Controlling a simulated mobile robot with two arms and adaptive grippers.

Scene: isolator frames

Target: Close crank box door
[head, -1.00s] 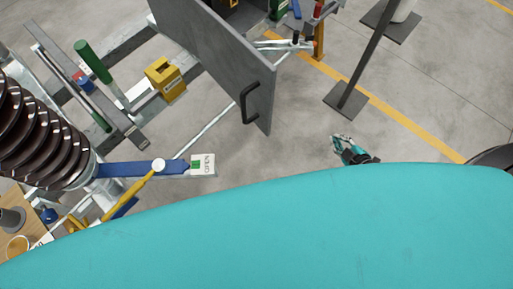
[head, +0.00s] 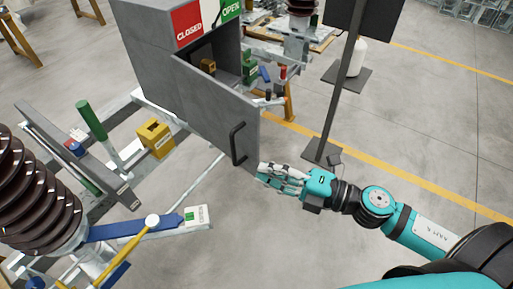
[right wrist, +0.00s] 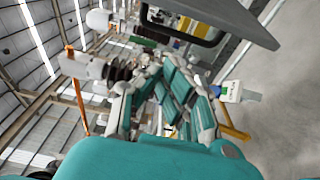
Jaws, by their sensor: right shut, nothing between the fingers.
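The grey crank box (head: 150,40) stands at the upper middle of the head view, with red CLOSED and green OPEN labels on top. Its grey door (head: 210,110) is swung wide open towards me and shows a black bar handle (head: 236,145). My right gripper (head: 264,174) is shut and empty, close to the door's lower free edge, to the right of the handle; I cannot tell whether it touches. In the right wrist view the door (right wrist: 245,18) and dark handle (right wrist: 185,35) show at the top, beyond the fingers. My left gripper is not in view.
A dark metal stand (head: 340,90) rises behind my right arm. A ribbed brown insulator (head: 35,200), a blue lever (head: 130,230) and a yellow block (head: 155,138) are at the left. The floor in front of the door is clear.

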